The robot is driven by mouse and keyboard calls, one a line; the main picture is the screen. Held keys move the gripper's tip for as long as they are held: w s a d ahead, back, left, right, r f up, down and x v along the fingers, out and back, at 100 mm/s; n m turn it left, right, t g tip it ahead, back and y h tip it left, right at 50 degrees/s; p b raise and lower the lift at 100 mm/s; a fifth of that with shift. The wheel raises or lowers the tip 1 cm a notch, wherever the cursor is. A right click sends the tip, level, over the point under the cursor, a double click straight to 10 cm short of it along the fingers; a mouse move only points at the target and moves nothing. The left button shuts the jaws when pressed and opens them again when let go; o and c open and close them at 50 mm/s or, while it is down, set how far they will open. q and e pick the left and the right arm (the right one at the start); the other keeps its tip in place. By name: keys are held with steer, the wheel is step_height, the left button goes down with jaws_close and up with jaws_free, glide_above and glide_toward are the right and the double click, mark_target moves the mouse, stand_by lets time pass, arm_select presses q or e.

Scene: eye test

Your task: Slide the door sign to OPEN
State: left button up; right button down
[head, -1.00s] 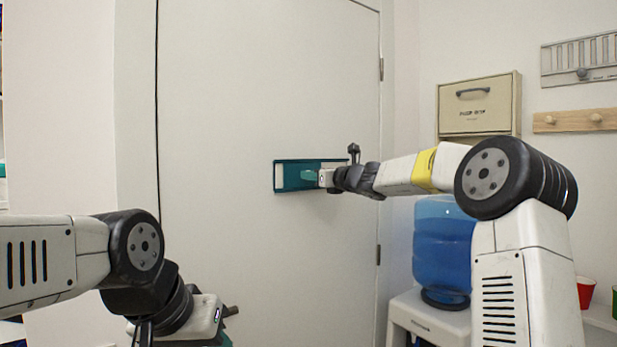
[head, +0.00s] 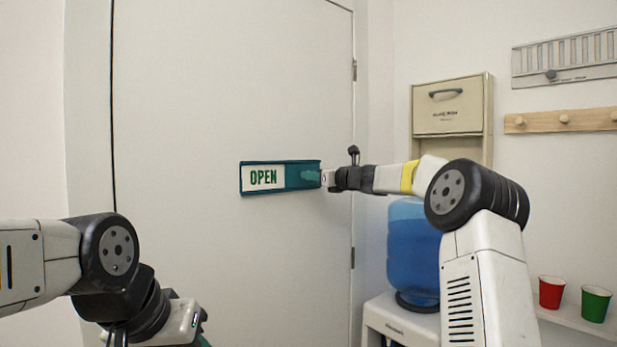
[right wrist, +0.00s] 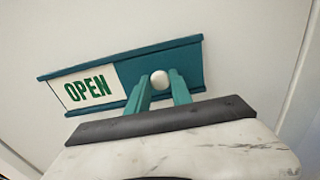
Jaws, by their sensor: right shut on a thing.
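The door sign (head: 247,189) is a teal frame fixed on the white door, with a teal sliding panel at its right end. The white OPEN face (head: 263,177) shows at its left in green letters. My right gripper (head: 312,176) is at the right end of the sign. In the right wrist view, the teal fingers of my right gripper (right wrist: 160,90) are shut on a round white knob (right wrist: 159,79) on the teal slider (right wrist: 182,67). My left gripper (head: 203,335) is low at the left, mostly cut off by the lower edge, and its fingers cannot be made out.
The white door (head: 200,90) fills the middle. At right stand a blue water bottle (head: 412,250) on a white cabinet (head: 400,323), a beige wall box (head: 447,107), a peg rail (head: 590,119), and red (head: 551,292) and green (head: 595,303) cups on a shelf.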

steer(key=c, duration=1.2)
jaws_free()
steer(key=shift+w+d+r, duration=0.1)
steer(key=shift+w+d, duration=0.05)
steer(key=shift+d, duration=0.2)
steer(key=shift+o, duration=0.2)
steer(key=shift+a, duration=0.1)
steer(key=v, duration=0.8)
steer(key=shift+a, duration=0.15)
